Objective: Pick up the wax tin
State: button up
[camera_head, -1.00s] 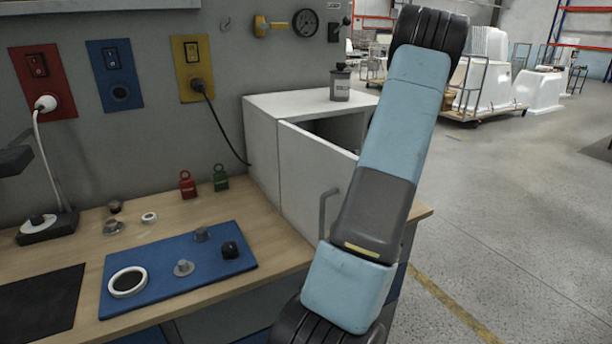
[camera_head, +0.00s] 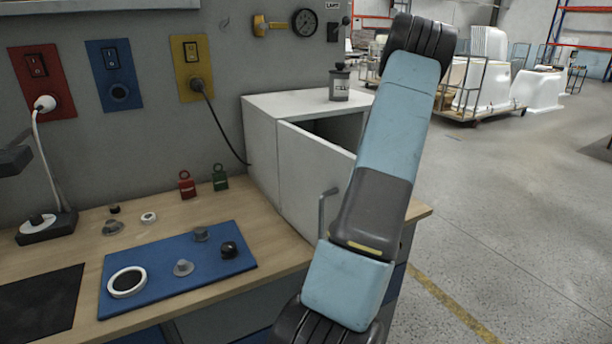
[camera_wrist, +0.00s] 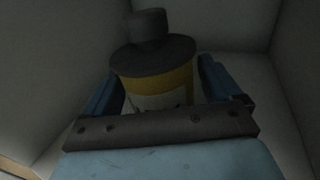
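The wrist view shows a yellow tin (camera_wrist: 172,84) with a dark grey lid, a dark knob on top and a pale label. It stands in a dim, white-walled space that looks like the cabinet interior. My gripper (camera_wrist: 160,88) has its blue fingers on either side of the tin, close to its walls. I cannot tell whether both fingers touch it. The tin's lower part is hidden behind the gripper's front bar. The head view shows neither the gripper nor this tin; my arm and the cabinet door cover that area.
The white cabinet (camera_head: 258,150) has its door (camera_head: 308,175) ajar, with a grey handle. A grey labelled canister (camera_head: 339,84) stands on top. The floor at right is open.

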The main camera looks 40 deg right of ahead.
jog(key=c, duration=1.2)
jog(key=shift+r, duration=0.15)
